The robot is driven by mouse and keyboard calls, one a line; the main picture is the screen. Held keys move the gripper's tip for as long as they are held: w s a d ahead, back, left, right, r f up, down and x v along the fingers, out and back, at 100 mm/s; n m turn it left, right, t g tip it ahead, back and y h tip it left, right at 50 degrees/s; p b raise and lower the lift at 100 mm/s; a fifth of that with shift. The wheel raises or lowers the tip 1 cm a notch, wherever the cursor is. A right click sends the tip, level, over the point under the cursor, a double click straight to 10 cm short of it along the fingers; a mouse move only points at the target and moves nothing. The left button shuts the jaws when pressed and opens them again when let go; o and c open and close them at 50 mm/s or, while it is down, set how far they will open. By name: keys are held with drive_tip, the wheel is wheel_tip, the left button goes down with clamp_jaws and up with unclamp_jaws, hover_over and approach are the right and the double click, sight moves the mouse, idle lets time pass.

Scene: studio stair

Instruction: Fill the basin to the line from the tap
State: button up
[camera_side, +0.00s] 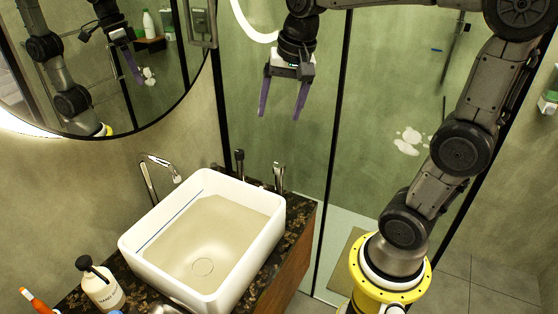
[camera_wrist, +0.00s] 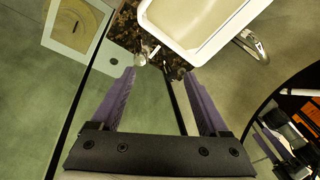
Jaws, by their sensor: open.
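The white rectangular basin (camera_side: 262,232) stands on a dark stone counter; part of it shows in the wrist view (camera_wrist: 200,58). A blue line (camera_side: 170,219) runs along its left inner wall. Beige-tinted water (camera_side: 225,225) seems to stand in it, its edge close below the line; the exact gap is unclear. The chrome tap (camera_side: 161,161) reaches from the wall at the basin's left, with no clear stream visible. Two upright fittings, one dark (camera_side: 239,164) and one chrome (camera_side: 279,178), stand behind the basin. My gripper (camera_side: 280,114) is open and empty above them, its purple fingers (camera_wrist: 159,73) pointing down.
A soap bottle (camera_side: 102,288) and an orange-handled brush (camera_side: 38,301) are at the counter's front left. A round mirror (camera_side: 110,110) hangs on the left wall. A glass shower panel with black frame bars (camera_side: 337,130) stands behind my gripper.

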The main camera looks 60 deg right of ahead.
drive_tip(key=w+d+f+m+g, duration=0.2)
drive_tip(key=w+d+f+m, duration=0.1)
drive_tip(key=w+d+f, duration=0.3)
drive_tip(key=g, duration=0.1)
approach(279, 164)
drive_tip(key=shift+m+y, duration=0.3)
drive_tip(key=shift+m, duration=0.1)
drive_tip(key=f, duration=0.8)
drive_tip(key=shift+d+f, duration=0.25)
drive_tip(key=shift+f, duration=0.05)
clamp_jaws()
